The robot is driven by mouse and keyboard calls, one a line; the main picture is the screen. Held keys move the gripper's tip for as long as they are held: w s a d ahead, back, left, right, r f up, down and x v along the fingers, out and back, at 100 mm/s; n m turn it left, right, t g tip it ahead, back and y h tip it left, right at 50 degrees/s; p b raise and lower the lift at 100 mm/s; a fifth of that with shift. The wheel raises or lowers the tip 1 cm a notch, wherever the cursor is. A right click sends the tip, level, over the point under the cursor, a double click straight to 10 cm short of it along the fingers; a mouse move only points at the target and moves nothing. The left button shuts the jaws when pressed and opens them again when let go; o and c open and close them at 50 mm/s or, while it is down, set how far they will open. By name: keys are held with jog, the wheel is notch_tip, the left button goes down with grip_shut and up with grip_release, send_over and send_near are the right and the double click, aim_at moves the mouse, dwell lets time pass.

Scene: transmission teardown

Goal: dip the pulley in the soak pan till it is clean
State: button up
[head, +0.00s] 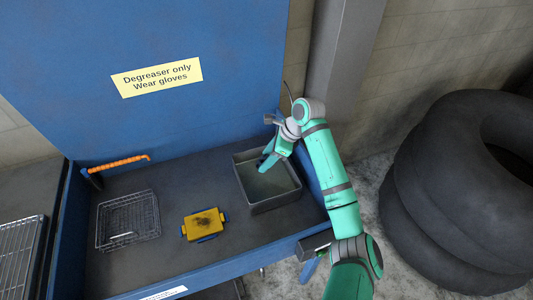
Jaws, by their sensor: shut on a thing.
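The soak pan (284,196) is a grey square pan with greenish liquid, at the right end of the blue wash bench. My gripper (264,166) reaches down into the pan from its back right, fingers pointing to the lower left. It is shut on a small dark piece, which I take to be the pulley (259,159). Most of the pulley is hidden by the fingers, so I cannot tell how clean it is or whether it touches the liquid.
A wire basket (128,219) stands at the left of the bench. A yellow block with blue ends and a dark smudge (204,224) lies between basket and pan. Stacked tyres (450,200) stand at the right.

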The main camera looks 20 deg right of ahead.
jog(key=shift+f, duration=3.75)
jog(key=shift+w, duration=0.1)
jog(key=shift+a, duration=0.1)
dwell(1.2)
dwell(0.5)
jog(key=shift+r, duration=5.55)
